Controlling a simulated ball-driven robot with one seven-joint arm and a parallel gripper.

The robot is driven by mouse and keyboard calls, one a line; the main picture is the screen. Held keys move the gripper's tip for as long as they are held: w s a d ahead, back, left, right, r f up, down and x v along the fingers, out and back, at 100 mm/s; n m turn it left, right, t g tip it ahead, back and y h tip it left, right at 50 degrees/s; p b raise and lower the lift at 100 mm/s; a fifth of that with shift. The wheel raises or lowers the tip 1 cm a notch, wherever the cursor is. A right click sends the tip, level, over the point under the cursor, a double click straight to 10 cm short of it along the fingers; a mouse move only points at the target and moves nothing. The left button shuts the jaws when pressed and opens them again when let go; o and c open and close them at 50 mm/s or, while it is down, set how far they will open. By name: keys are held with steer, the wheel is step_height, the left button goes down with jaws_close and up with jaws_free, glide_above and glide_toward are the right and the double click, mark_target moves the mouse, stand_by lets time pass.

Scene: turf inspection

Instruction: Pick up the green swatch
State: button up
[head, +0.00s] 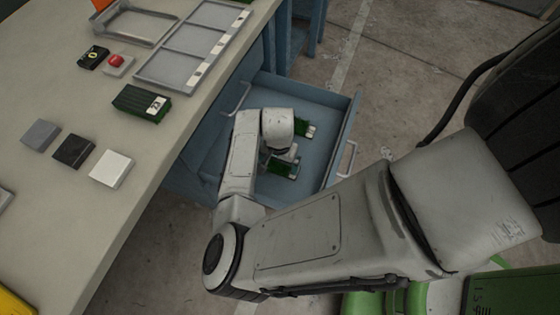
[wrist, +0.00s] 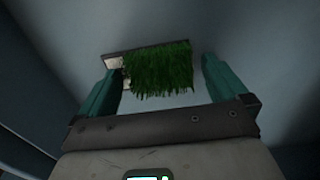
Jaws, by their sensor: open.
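A green swatch (wrist: 160,70), bright grass-like tufts on a grey-edged base with a pale label at its left end, lies in the open blue drawer (head: 335,103). My gripper (wrist: 160,64) is open, with one teal finger on each side of the swatch's tufted part; I cannot tell whether either finger touches it. In the head view my gripper (head: 283,156) is down inside the drawer. Two green pieces show there, one beside my wrist (head: 303,129) and one just below the gripper (head: 282,169), both partly hidden by my arm.
A darker green swatch (head: 140,103) with a white label lies on the worktop (head: 165,165). Grey (head: 41,135), black (head: 73,152) and white (head: 111,169) tiles, a divided tray (head: 193,45) and a red button (head: 116,61) are also there. The drawer walls surround my gripper closely.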

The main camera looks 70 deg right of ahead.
steer(key=c, duration=1)
